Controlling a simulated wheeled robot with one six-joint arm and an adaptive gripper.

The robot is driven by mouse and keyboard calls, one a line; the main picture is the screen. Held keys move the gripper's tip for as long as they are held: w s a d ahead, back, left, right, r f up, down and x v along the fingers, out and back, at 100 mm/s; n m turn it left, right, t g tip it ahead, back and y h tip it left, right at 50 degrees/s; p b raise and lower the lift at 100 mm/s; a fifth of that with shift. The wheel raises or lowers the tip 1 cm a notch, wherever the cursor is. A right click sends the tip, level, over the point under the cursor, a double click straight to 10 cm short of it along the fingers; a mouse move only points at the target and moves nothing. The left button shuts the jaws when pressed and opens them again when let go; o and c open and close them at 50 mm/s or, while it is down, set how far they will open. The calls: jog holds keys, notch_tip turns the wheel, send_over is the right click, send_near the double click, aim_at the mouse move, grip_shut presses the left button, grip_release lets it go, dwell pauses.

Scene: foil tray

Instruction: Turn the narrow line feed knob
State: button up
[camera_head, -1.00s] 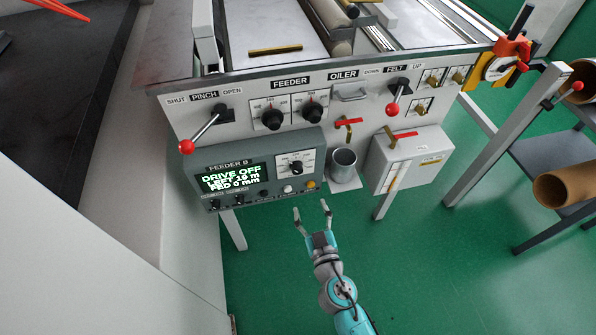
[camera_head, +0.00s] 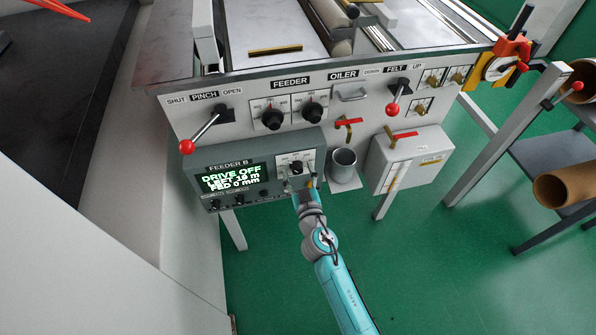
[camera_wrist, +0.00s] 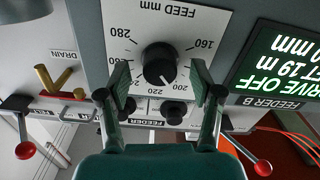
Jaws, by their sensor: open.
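The feed knob (camera_wrist: 160,66) is black and round on a white "FEED mm" dial plate (camera_wrist: 190,22); the numbers I can read include 160, 200, 220 and 280. A white mark shows on its lower side in the wrist view, towards 200 to 220. In the head view the knob (camera_head: 296,167) sits on the grey FEEDER B box (camera_head: 225,157). My gripper (camera_wrist: 160,80) is open, with one finger on each side of the knob in the wrist view. I cannot tell whether they touch it. In the head view my gripper (camera_head: 301,188) partly covers the box's lower right corner.
The FEEDER B screen (camera_head: 233,177) reads DRIVE OFF, LEFT 19 m, FED 0 mm. Two black knobs (camera_head: 272,118) (camera_head: 312,112) sit above the box. A grey cup (camera_head: 343,162) stands close on the right. A red-balled pinch lever (camera_head: 187,146) is at left.

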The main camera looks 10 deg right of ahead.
jog(key=shift+w, duration=0.3)
jog(key=c, duration=1.1)
jog(key=shift+n, duration=0.3)
jog(key=n, duration=0.5)
jog(key=shift+a, duration=0.1)
jog(key=n, duration=0.6)
jog(key=shift+a+f, duration=0.1)
